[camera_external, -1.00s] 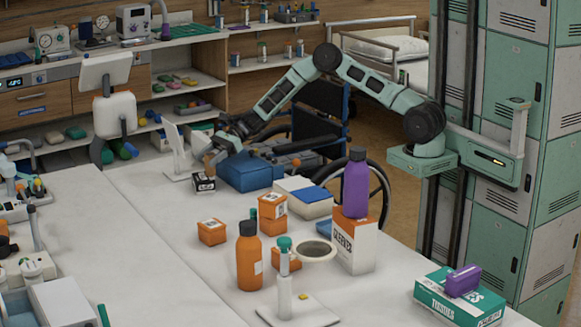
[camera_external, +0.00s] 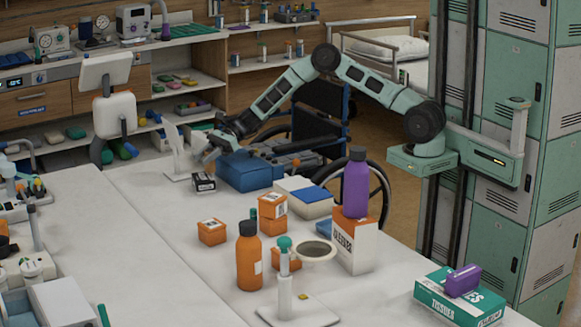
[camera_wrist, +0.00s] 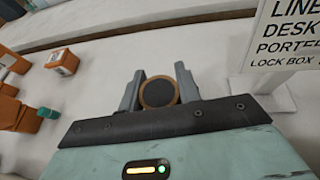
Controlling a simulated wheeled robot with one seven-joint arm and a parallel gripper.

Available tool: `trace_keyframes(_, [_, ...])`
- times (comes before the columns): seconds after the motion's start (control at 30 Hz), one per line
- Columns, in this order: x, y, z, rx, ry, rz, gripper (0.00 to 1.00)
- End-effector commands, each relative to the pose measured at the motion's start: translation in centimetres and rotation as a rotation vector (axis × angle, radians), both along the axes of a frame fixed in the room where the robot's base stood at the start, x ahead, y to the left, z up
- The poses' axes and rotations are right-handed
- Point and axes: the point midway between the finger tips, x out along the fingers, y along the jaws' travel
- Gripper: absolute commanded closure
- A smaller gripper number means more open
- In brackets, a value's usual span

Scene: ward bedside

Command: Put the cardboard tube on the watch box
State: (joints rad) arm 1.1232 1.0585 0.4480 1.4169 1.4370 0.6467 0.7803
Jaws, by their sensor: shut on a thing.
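The cardboard tube (camera_wrist: 145,93) is between the two fingers of my gripper (camera_wrist: 160,84) in the wrist view. It is seen end-on as a brown ring with a dark middle. In the external view my gripper (camera_external: 209,152) is at the far end of the white table, beside the white sign stand, and mostly hides the tube. A small black box with a white label (camera_external: 204,183), which may be the watch box, sits on the table just below my gripper in the picture. Its lettering is too small to read, and it does not show in the wrist view.
A white sign stand (camera_external: 174,152) is close on the left of my gripper. A blue box (camera_external: 250,173) is close on the right. Orange boxes (camera_external: 212,232), an orange bottle (camera_external: 249,262) and a purple bottle (camera_external: 355,185) stand nearer the camera. The table's left middle is clear.

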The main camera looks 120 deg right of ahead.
Motion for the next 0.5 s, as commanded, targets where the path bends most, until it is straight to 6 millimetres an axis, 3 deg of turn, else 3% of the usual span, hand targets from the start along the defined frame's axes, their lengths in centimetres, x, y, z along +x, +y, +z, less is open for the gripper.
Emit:
trace_keyframes(0.3, [0.0,0.0,6.2,-0.005,-0.002,0.001,0.92])
trace_keyframes(0.5, [1.0,0.1,8.6,0.000,-0.001,0.002,0.92])
